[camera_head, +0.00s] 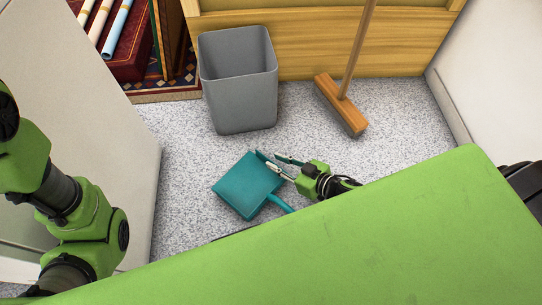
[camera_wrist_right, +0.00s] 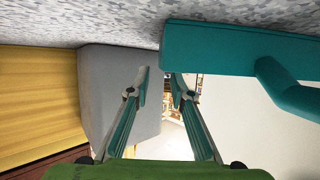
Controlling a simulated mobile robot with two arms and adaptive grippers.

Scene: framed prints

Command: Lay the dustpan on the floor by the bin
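The teal dustpan (camera_head: 245,186) appears to lie flat on the speckled floor in front of the bin, its handle pointing to the lower right. The grey bin (camera_head: 238,85) stands upright behind it, a short gap away. My right gripper (camera_head: 272,163) is low beside the dustpan's right edge, fingers apart. In the right wrist view, where the floor is at the top, the gripper (camera_wrist_right: 162,78) is open with nothing between its fingers. The dustpan (camera_wrist_right: 235,48) is right of them; one fingertip overlaps its edge, and I cannot tell if they touch. My left gripper is out of view.
A pale partition (camera_head: 118,120) bounds the floor at left, a white wall (camera_head: 505,75) at right. A shelf with rolled prints (camera_head: 117,28) is at back left. Floor between broom and dustpan is clear.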

